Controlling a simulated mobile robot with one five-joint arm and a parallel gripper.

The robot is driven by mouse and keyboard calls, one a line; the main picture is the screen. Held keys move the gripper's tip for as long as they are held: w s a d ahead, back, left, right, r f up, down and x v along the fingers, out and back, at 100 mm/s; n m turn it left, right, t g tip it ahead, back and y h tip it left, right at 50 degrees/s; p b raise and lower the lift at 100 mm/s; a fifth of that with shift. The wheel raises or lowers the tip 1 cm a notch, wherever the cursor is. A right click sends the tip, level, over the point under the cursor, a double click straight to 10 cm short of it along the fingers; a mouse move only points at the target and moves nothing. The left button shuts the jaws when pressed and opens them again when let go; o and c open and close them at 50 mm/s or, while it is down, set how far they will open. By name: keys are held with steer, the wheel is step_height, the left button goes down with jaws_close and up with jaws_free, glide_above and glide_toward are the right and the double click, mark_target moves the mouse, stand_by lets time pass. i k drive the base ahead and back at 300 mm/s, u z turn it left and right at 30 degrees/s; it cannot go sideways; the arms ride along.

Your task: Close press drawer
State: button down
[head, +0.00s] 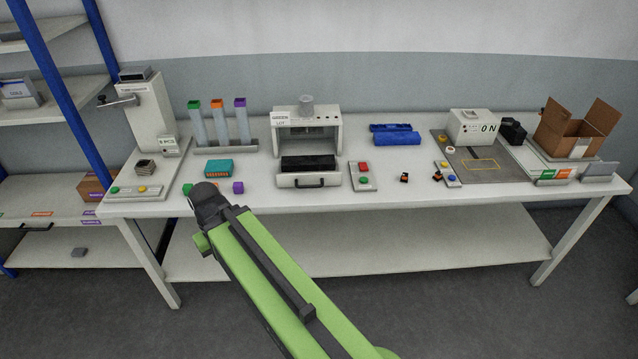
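The press (307,130) is a light grey machine at the middle of the bench, with a sign reading "GREEN LOT" and a grey cylinder on top. Its drawer (325,180) is pulled out at the front, towards me. A black block or insert lies in the drawer, and a dark handle (308,183) is on its front face. My green arm crosses the lower middle of the head view, its dark end joint in front of the bench edge, left of the drawer and apart from it. I see no gripper fingers.
A button box (363,177) with red and green buttons stands just right of the drawer. A teal box (219,168) and small coloured cubes (238,187) lie to the left. Small black-orange connectors (404,177) lie to the right. The bench front edge is close below the drawer.

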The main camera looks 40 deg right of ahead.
mark_target(298, 179)
steer(key=u, duration=0.35)
steer(key=i, duration=1.65)
steer(key=z, duration=0.35)
